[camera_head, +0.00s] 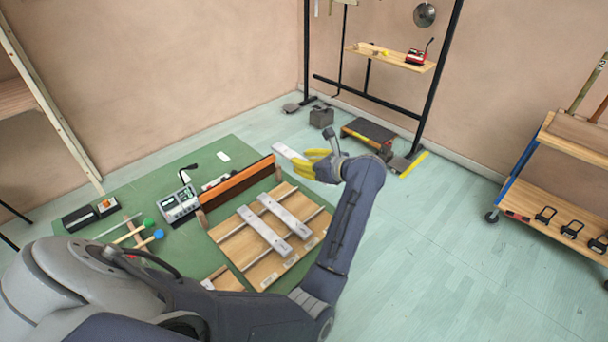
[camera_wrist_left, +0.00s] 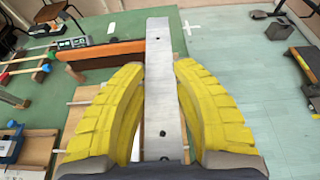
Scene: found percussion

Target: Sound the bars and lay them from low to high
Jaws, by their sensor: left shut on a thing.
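My left gripper (camera_head: 316,165), with yellow fingers, is shut on a flat grey metal bar (camera_head: 288,152), held in the air beyond the wooden rack. In the left wrist view the bar (camera_wrist_left: 158,75) runs lengthwise between the two fingers (camera_wrist_left: 160,100), with a small hole near each end. Two more metal bars, one left (camera_head: 263,230) and one right (camera_head: 284,215), lie side by side across the rails of the rack (camera_head: 236,250). Mallets with a green head (camera_head: 148,222) and a blue head (camera_head: 158,234) lie to the left. My right gripper is not in view.
A grey device with a screen (camera_head: 180,204) and a black box (camera_head: 80,218) sit on the green mat (camera_head: 130,190). A black-framed stand (camera_head: 432,80) and a wheeled shelf (camera_head: 560,210) stand farther right.

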